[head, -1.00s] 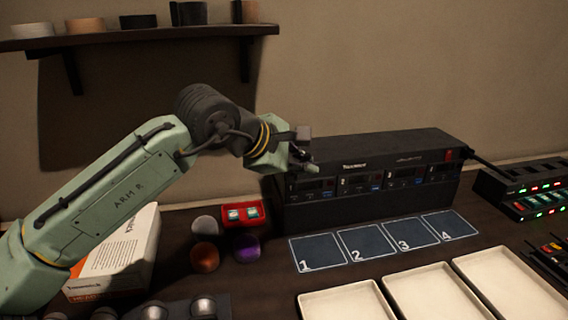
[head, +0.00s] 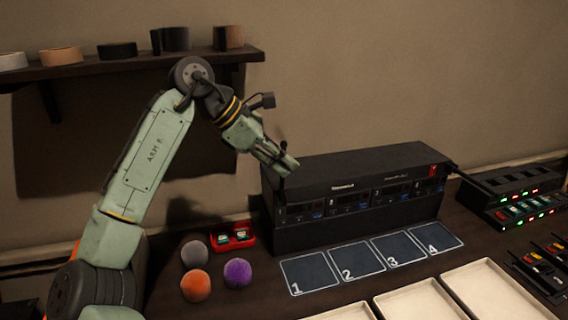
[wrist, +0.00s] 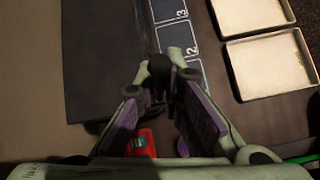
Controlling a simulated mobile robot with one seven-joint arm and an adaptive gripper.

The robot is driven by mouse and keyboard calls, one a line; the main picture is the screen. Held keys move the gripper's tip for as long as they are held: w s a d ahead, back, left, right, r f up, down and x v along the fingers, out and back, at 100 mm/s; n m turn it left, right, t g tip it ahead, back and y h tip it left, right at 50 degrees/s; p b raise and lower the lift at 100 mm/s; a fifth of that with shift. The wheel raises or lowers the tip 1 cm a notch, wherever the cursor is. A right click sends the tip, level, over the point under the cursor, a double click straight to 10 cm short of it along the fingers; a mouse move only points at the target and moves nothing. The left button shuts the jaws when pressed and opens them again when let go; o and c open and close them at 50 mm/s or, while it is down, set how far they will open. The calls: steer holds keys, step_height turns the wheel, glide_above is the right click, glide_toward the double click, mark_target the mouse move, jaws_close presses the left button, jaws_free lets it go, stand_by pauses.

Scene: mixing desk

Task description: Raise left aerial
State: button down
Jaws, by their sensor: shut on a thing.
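The black receiver rack (head: 350,165) stands against the wall, with small displays along its front. My gripper (head: 285,170) is at the rack's front left corner, pointing down and right. It is shut on the left aerial (head: 282,151), a thin dark rod that looks roughly upright there. In the wrist view, my gripper (wrist: 160,85) has its purple-padded fingers around the dark, rounded aerial (wrist: 159,68), beside the rack top (wrist: 100,60). The fingers hide much of the aerial, so its exact tilt is unclear. A dark rod (head: 466,175) sticks out at the rack's right end.
Numbered mats (head: 310,274) lie before the rack, with pale trays (head: 420,303) nearer. A red case (head: 232,236) and grey, orange and purple foam balls (head: 237,273) sit left of the mats. A charger (head: 515,197) stands right. A shelf (head: 130,63) hangs above left.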

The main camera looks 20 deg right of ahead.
steer(key=shift+w+r, duration=0.1)
steer(key=shift+w, duration=0.05)
stand_by(0.3)
steer(key=c, duration=1.7)
jaws_free()
steer(key=v, duration=1.2)
